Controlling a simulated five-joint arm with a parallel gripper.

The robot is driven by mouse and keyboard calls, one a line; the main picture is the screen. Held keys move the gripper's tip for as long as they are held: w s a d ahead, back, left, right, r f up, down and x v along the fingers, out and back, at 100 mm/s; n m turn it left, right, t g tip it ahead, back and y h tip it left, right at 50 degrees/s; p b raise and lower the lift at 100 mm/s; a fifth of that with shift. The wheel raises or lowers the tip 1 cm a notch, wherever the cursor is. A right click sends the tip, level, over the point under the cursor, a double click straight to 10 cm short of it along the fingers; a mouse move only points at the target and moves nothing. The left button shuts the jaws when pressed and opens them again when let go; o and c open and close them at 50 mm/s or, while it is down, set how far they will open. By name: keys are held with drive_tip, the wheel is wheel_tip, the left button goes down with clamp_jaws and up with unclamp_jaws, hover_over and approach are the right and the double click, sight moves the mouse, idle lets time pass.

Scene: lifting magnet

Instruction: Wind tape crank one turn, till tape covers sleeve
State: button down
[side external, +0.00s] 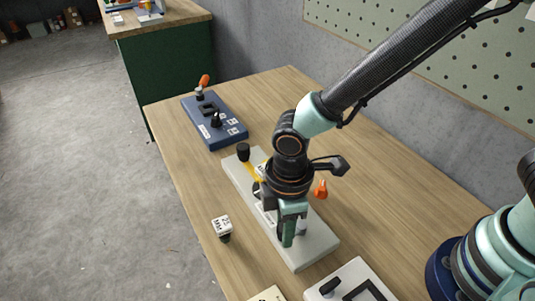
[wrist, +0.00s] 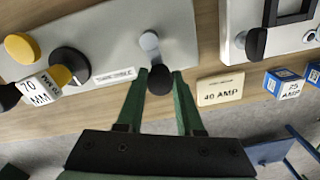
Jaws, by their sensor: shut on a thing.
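The tape crank is a short grey arm (wrist: 150,42) with a black knob (wrist: 160,80), on the grey plate (wrist: 112,30) in the wrist view. My gripper (wrist: 159,76), with green fingers, is shut on the knob, one finger on each side. In the side view my gripper (side external: 288,238) is over the near part of the plate (side external: 313,255) and hides the crank. I cannot tell how much of the sleeve is covered.
A white block marked MM (side external: 222,226) stands on the wooden table left of the plate. A blue fixture (side external: 213,122) stands farther back. An orange part (side external: 321,188) is right of my wrist. A white fixture (side external: 350,283) and a 40 AMP tag (wrist: 221,88) are close by.

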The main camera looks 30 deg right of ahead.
drive_tip(key=shift+w+m, duration=0.3)
drive_tip(key=shift+m, duration=0.5)
drive_tip(key=c, duration=0.6)
unclamp_jaws()
drive_tip(key=shift+o, duration=0.2)
drive_tip(key=shift+r, duration=0.1)
wheel_tip(320, 180, up, 12)
